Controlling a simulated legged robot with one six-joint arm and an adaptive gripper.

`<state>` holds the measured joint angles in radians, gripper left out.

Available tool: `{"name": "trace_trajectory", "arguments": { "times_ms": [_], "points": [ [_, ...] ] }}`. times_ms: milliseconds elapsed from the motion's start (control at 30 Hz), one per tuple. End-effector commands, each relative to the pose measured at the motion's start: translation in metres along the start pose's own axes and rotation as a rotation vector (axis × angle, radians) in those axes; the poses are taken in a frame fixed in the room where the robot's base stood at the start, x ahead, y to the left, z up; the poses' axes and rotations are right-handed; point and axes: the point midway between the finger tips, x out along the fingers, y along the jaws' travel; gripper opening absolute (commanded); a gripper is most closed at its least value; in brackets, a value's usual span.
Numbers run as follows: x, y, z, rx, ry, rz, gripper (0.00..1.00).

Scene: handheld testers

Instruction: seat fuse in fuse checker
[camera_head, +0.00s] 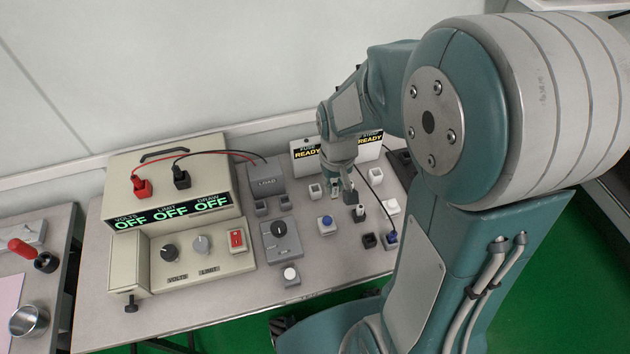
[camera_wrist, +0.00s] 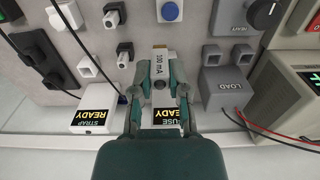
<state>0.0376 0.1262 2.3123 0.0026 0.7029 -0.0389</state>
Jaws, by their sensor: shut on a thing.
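My gripper (camera_wrist: 160,88) is shut on a pale fuse (camera_wrist: 160,68) marked "100 mA", with one finger on each side of it. The fuse's tan end points away from the gripper, toward the top of the wrist view. The fuse checker (camera_wrist: 167,116) has a screen reading "FUSE READY"; my gripper covers part of it. The checker's screen (camera_head: 306,154) also shows in the head view, behind and left of my gripper (camera_head: 342,191). Contact between the fuse and anything below it cannot be told.
A square socket block (camera_wrist: 213,55) stands right of the fuse, another (camera_wrist: 87,65) to its left. A blue button (camera_wrist: 170,12) lies beyond the fuse tip. The strap tester (camera_wrist: 93,115), the grey load box (camera_wrist: 226,86) and a power supply (camera_head: 170,185) stand nearby. Thin cables cross the panel.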

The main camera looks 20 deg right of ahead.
Motion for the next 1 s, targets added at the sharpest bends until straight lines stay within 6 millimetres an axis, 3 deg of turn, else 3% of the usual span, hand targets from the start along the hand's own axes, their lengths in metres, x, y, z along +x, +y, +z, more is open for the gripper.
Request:
{"name": "trace_trajectory", "arguments": {
  "times_ms": [233,500,800,1000],
  "points": [
    [0.022,-0.007,-0.046,-0.002,-0.002,0.001,0.0],
    [0.061,-0.01,-0.078,-0.001,-0.002,0.001,0.0],
    [0.081,-0.013,-0.095,-0.001,0.0,0.001,0.0],
    [0.109,-0.013,-0.094,-0.001,-0.002,0.001,0.0]
  ]
}}
